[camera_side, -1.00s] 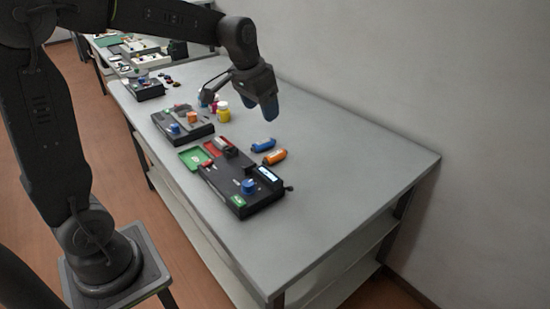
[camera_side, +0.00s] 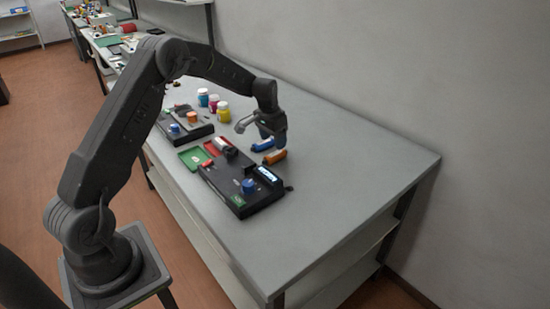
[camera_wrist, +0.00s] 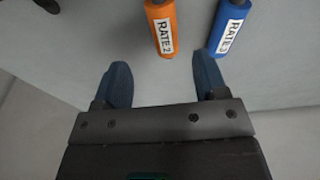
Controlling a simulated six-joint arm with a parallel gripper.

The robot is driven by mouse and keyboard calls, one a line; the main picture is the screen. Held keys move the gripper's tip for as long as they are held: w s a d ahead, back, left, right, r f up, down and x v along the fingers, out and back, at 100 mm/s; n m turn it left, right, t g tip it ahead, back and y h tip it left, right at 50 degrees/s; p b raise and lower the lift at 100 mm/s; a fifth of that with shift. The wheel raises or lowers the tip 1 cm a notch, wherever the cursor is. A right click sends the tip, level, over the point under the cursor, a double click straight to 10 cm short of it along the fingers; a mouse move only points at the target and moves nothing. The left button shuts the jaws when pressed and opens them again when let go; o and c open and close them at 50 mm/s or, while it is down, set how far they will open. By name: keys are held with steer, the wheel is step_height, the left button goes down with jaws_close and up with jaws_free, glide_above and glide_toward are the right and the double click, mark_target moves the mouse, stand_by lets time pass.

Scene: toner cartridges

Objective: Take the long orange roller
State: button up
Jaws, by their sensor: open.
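The orange roller (camera_side: 275,157) lies on the grey table, to the right of the black cartridge tray. In the wrist view the orange roller (camera_wrist: 163,27) carries a white label reading "RATE 2" and lies ahead of the gap between my fingers. A blue roller (camera_side: 262,145) lies beside it. It shows in the wrist view (camera_wrist: 229,28) to the right, with a similar label. My gripper (camera_side: 273,143) is above the rollers in the side view. In the wrist view my gripper (camera_wrist: 164,84) is open, with its two blue fingertips apart and nothing between them.
A black cartridge unit (camera_side: 244,190) with a blue knob stands near the rollers. Green (camera_side: 194,158) and red trays adjoin it. Another black unit (camera_side: 186,128) and several coloured bottles (camera_side: 214,103) stand farther back. The table's right side (camera_side: 350,170) is clear.

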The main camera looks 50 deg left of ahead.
mark_target(275, 153)
steer(key=f, duration=0.5)
steer(key=w+f, duration=0.1)
steer(key=f, duration=0.1)
steer(key=shift+w+a+f, duration=0.1)
steer(key=shift+a+f, duration=0.1)
steer(key=shift+a, duration=0.1)
steer(key=c, duration=1)
steer(key=shift+r, duration=0.1)
